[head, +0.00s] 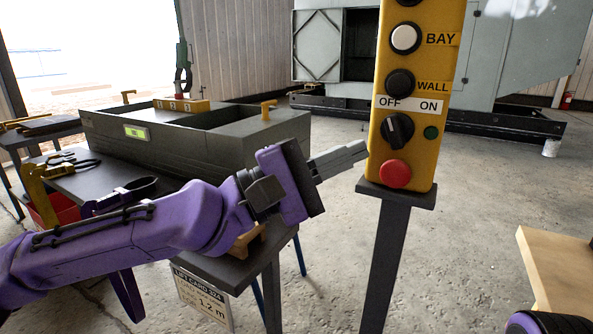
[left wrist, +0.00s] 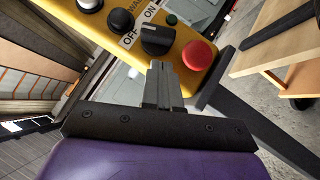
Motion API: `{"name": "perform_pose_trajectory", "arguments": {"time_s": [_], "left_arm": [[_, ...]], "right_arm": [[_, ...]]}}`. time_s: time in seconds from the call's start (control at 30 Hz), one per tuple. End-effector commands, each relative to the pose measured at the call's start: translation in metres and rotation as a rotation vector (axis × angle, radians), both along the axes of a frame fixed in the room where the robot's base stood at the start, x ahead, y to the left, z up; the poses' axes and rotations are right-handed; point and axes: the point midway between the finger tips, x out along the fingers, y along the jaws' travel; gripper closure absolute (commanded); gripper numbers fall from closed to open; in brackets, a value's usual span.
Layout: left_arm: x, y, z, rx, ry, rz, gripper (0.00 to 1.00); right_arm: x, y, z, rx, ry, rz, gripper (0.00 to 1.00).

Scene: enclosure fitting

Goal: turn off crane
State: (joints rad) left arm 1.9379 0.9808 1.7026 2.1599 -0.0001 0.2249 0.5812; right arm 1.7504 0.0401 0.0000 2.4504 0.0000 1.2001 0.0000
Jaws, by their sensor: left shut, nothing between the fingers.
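The yellow crane control box (head: 420,60) stands upright on a dark post. Its black rotary switch (head: 397,130) sits under an OFF/ON label (head: 410,104); I cannot surely tell which side it points to. A red button (head: 395,174) is below it and a small green lamp (head: 431,132) to its right. My left gripper (head: 362,151) is shut and empty, its tips just left of the box, near the switch and red button. In the left wrist view the fingertips (left wrist: 160,72) point at the switch (left wrist: 158,40), with a small gap apparent.
Black and white buttons marked WALL (head: 400,83) and BAY (head: 405,38) are above the switch. A grey case with yellow handles (head: 190,150) stands on a dark table behind my left arm. A wooden bench (head: 555,265) is at lower right.

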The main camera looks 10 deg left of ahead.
Motion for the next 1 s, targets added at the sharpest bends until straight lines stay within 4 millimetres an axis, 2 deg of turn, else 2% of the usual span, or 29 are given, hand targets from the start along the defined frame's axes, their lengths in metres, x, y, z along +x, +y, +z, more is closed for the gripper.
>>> {"name": "perform_pose_trajectory", "arguments": {"time_s": [0.03,0.07,0.1,0.3,0.43,0.7,0.93,1.0], "left_arm": [[0.004,0.011,-0.012,-0.002,0.000,0.006,1.00],[0.006,0.018,-0.015,-0.003,0.000,0.006,1.00],[-0.001,0.027,-0.011,-0.002,-0.001,0.005,1.00],[-0.024,0.066,-0.024,-0.002,0.000,0.003,1.00],[-0.035,0.084,-0.029,-0.001,-0.001,-0.001,1.00],[-0.043,0.096,-0.032,0.000,-0.001,-0.003,1.00],[-0.042,0.096,-0.032,0.004,-0.007,-0.001,1.00],[-0.035,0.101,-0.030,-0.003,-0.022,0.049,1.00]], "right_arm": [[0.000,0.000,-0.015,0.000,0.000,0.000,0.34],[0.000,0.000,-0.018,0.000,0.000,0.000,0.34],[0.000,0.000,-0.013,0.000,0.000,0.000,0.34],[0.000,0.000,-0.017,0.000,0.000,0.000,0.34],[0.000,0.000,-0.019,0.000,0.000,0.000,0.34],[0.000,0.000,-0.020,0.000,0.000,0.000,0.34],[0.000,0.000,-0.020,0.000,0.000,0.000,0.34],[0.000,0.000,-0.020,0.000,0.000,0.000,0.34]]}}
